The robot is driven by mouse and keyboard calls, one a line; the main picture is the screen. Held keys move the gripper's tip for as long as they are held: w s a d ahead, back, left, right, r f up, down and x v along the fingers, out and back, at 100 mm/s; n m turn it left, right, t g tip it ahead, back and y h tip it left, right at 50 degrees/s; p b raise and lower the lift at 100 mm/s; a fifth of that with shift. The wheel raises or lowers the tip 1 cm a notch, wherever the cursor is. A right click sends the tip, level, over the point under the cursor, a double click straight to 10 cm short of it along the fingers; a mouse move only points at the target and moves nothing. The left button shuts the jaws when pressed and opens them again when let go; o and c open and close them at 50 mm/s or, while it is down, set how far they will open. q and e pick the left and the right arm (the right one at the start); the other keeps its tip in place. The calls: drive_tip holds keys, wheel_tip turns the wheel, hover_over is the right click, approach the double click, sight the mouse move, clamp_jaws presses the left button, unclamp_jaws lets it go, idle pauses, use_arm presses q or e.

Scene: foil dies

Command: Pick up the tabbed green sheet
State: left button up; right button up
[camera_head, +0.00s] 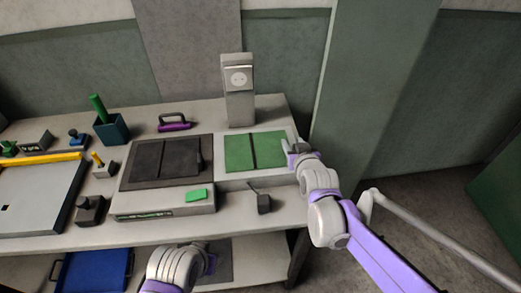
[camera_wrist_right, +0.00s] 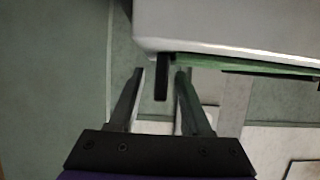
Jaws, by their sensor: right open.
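The green sheet (camera_head: 240,150) lies flat on a pale base at the right end of the bench, with a thin dark bar across it. My right gripper (camera_head: 291,147) is at its right edge. In the right wrist view a green edge (camera_wrist_right: 235,65) runs under a white body. My right gripper (camera_wrist_right: 159,73) is open there, and a short dark tab (camera_wrist_right: 162,80) sticks out between its fingertips, with gaps on both sides. Contact with the sheet cannot be told. My left gripper (camera_head: 210,263) is low in front of the bench; its jaws are too unclear to read.
A dark plate (camera_head: 148,163) on a pale machine lies left of the sheet, with a small green block (camera_head: 196,195) in front. A grey press-like column (camera_head: 238,95) stands behind. A small black item (camera_head: 264,203) sits in front. A grey pillar (camera_head: 365,100) rises at right.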

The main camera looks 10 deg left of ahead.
drive_tip(key=shift+w+a+f, duration=0.15)
drive_tip(key=shift+w+f, duration=0.15)
drive_tip(key=shift+w, duration=0.25)
clamp_jaws()
idle(1.0)
